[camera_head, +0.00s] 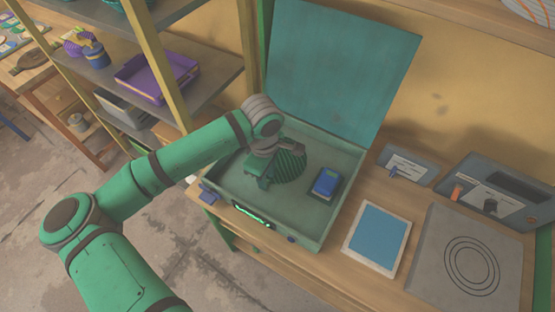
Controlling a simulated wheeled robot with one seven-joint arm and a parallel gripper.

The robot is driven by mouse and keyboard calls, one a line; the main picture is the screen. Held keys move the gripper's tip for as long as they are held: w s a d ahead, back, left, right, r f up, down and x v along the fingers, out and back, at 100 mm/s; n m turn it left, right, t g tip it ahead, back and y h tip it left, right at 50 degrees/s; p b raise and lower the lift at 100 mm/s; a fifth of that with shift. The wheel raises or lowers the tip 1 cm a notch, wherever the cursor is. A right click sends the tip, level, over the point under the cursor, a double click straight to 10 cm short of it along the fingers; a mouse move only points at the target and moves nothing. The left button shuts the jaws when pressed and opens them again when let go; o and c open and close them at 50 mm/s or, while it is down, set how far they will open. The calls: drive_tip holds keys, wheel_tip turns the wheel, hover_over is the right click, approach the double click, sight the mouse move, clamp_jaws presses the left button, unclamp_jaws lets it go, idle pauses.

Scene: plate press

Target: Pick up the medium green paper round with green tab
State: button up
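A green round with dark ribbed stripes (291,166) lies in an open green case (300,218), left of the middle. I take it for the medium green paper round; its tab cannot be made out clearly. My gripper (262,180) is down inside the case at the round's left edge, and my wrist covers part of the round. The fingers are small and dark green against the green case, so I cannot tell whether they are open, shut or touching the round.
A blue block (327,182) lies in the case right of the round. The case lid (340,75) stands raised behind. Right of the case are a blue-topped pad (377,237), a grey plate with rings (462,265) and control boxes (497,193). A shelf with a purple tray (157,78) stands left.

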drive_tip(key=shift+f, duration=0.1)
clamp_jaws()
idle(0.3)
